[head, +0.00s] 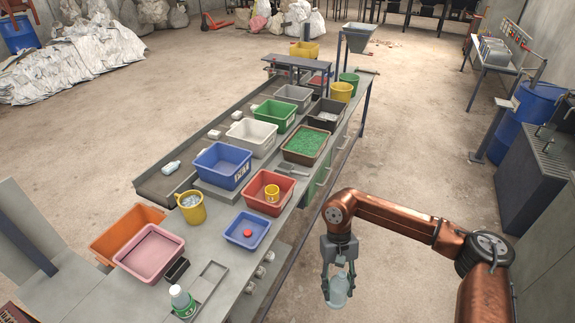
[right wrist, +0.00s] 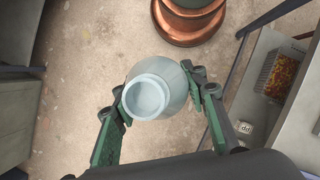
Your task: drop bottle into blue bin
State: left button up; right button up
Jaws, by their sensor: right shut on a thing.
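My right gripper (head: 338,282) is shut on a pale, translucent bottle (head: 339,292), which hangs upright over the floor, to the right of the sorting table. In the right wrist view the bottle (right wrist: 150,92) sits between the two green fingers, its round end facing the camera. The blue bin (head: 222,166) stands on the table, left of and beyond my right gripper. It has a white label on its front, and its inside looks empty. My left gripper is not in view.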

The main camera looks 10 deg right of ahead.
aim_at(229, 174)
jog(key=z, duration=1.45)
jog(key=i, duration=1.9)
jog(key=u, duration=3.55)
jog(key=i, duration=1)
jog(key=z, duration=0.05)
